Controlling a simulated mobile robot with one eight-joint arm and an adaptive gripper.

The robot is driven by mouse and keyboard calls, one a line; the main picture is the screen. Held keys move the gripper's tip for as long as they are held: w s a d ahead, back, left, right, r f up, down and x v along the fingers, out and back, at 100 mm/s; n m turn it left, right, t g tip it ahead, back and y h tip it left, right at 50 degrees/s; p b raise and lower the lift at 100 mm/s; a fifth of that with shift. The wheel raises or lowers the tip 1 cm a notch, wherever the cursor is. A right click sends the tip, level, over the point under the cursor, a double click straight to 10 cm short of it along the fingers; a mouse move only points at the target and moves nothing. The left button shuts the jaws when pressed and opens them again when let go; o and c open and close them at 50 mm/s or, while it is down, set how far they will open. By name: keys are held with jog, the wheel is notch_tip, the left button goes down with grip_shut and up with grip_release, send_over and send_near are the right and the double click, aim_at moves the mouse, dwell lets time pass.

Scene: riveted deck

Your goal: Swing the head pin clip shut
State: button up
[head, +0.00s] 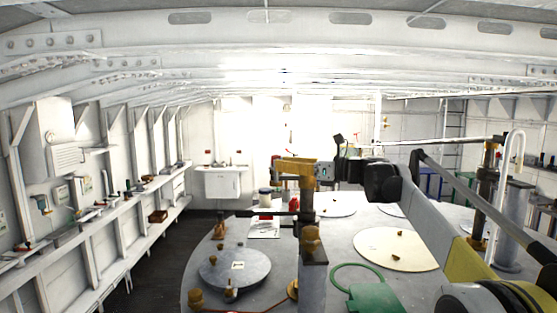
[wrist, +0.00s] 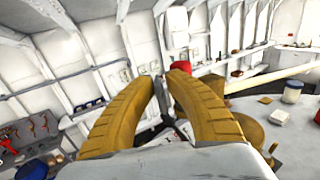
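My gripper (head: 285,165) shows in the head view as tan fingers above a grey post (head: 313,278) with a brass fitting (head: 311,240). In the wrist view, my gripper's (wrist: 164,76) two ribbed fingers arch inward and their tips nearly meet. A thin grey piece shows between them; I cannot tell whether it is part of the gripper or something beyond. A brass round part (wrist: 251,130) is partly hidden behind the right finger. I cannot make out the head pin clip as a distinct thing in either view.
A large grey round table (head: 205,285) carries a grey disc (head: 235,270), a pale disc (head: 395,248), a jar (wrist: 292,91) and a green object (head: 375,299). A long shelf (head: 95,218) with tools lines the left wall. Dark floor (head: 160,265) lies clear between them.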

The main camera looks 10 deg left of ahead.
jog(key=shift+a, duration=0.45)
jog(key=shift+s+r, duration=0.15)
grip_shut()
